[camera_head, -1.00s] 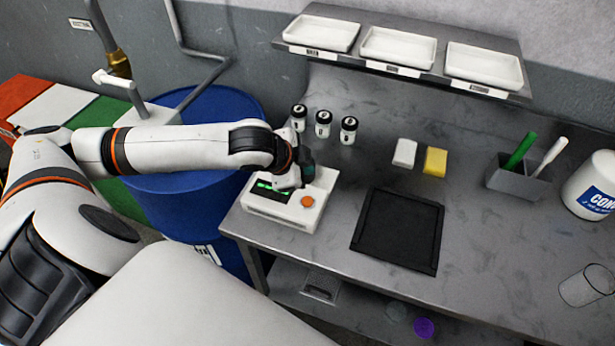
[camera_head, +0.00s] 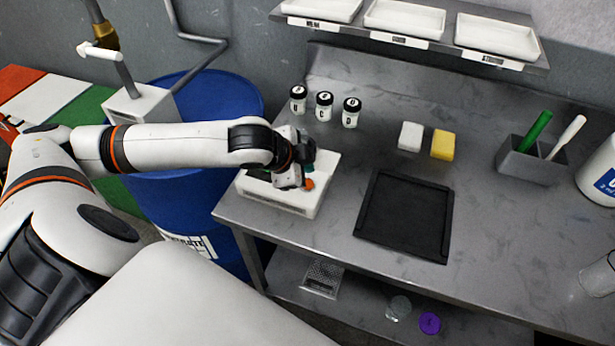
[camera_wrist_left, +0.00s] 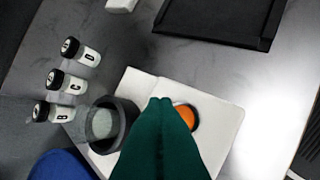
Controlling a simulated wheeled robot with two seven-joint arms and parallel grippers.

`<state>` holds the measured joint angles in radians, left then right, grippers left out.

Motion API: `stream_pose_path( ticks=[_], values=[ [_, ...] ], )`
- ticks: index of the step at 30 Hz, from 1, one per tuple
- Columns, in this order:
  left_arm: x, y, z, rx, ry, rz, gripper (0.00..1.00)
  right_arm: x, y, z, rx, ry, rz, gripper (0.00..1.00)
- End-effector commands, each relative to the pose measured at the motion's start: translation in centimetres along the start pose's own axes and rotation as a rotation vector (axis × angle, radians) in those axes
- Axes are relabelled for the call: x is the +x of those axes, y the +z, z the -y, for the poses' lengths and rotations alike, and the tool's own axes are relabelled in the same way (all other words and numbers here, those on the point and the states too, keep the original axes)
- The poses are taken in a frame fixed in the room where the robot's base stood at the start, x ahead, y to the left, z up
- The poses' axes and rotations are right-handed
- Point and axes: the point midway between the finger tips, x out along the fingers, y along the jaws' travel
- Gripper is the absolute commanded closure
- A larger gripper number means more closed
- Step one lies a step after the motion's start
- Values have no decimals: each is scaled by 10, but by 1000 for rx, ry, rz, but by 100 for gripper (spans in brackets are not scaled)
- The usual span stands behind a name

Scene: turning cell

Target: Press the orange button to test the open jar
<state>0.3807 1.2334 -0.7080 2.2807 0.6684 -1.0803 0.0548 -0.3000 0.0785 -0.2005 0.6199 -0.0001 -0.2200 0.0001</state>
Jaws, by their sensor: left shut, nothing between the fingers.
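The white tester box (camera_head: 290,200) stands at the bench's left front corner. Its orange button (camera_head: 309,184) shows partly beside my left gripper (camera_head: 302,175), which hides much of the box top. In the left wrist view, my green fingers (camera_wrist_left: 161,103) are shut and empty, tips at the left edge of the orange button (camera_wrist_left: 186,115), partly covering it. I cannot tell whether they touch it. A dark round ring with a pale, see-through inside (camera_wrist_left: 104,123) is left of the fingers over the box; I cannot tell if this is the open jar. My right gripper is out of view.
Several labelled jars with black lids (camera_head: 324,106) stand behind the box. A black tray (camera_head: 405,216), a white block (camera_head: 410,136), a yellow block (camera_head: 443,145) and a grey pen holder (camera_head: 530,166) lie to the right. A blue drum (camera_head: 170,205) stands left of the bench.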

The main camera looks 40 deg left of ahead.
Motion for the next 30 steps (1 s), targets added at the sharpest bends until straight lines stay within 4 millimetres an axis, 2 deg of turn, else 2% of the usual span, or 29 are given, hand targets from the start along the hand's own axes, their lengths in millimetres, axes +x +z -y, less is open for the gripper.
stream_pose_path(
  ticks=[1,7,30],
  values=[
    [8,-5,5,-1,-2,-2,100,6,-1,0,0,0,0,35],
    [19,-10,10,-1,-1,-1,100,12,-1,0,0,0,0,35],
    [19,-11,10,0,-1,-1,100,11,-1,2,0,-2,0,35]
  ],
)
